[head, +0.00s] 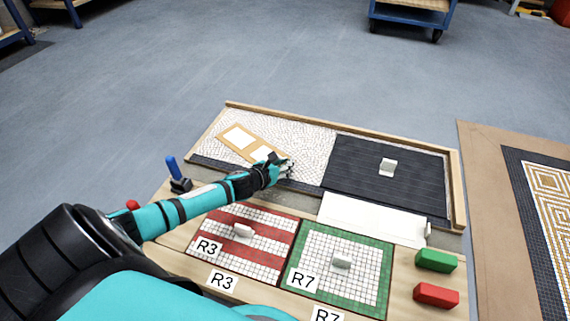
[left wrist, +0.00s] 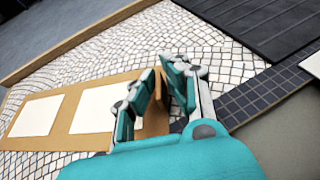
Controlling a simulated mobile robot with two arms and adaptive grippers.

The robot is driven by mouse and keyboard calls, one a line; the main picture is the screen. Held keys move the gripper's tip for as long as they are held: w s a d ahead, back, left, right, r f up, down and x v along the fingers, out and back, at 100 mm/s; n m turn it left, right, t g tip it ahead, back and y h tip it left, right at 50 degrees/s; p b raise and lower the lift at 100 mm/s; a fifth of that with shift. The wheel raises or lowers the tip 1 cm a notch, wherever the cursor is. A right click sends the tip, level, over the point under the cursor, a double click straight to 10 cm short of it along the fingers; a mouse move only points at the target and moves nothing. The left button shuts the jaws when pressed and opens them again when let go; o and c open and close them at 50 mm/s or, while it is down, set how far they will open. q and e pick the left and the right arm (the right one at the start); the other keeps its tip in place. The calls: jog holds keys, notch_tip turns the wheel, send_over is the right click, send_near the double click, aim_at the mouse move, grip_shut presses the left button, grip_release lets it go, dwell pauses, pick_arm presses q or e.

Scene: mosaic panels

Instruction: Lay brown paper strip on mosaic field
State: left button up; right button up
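The brown paper strip (head: 224,142) lies slantwise on the white mosaic field (head: 300,137), left of the dark panel. My left gripper (head: 284,166) is at the strip's near right end. In the left wrist view, my left gripper's fingers (left wrist: 162,90) stand on both sides of an upright brown piece at that end and appear closed on it. The fingers hide part of the end. My right gripper is not in view.
A dark panel (head: 360,165) with a light handle fills the field's right side. A wooden rim (head: 456,185) borders it. In front lie a white board (head: 365,215), red-striped panel R3 (head: 262,222) and green-bordered panel R7 (head: 317,244). Green (head: 435,261) and red (head: 436,295) blocks are at right.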

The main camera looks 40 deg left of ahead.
pick_arm(q)
jog(key=shift+o, duration=1.4)
jog(key=shift+r, duration=0.15)
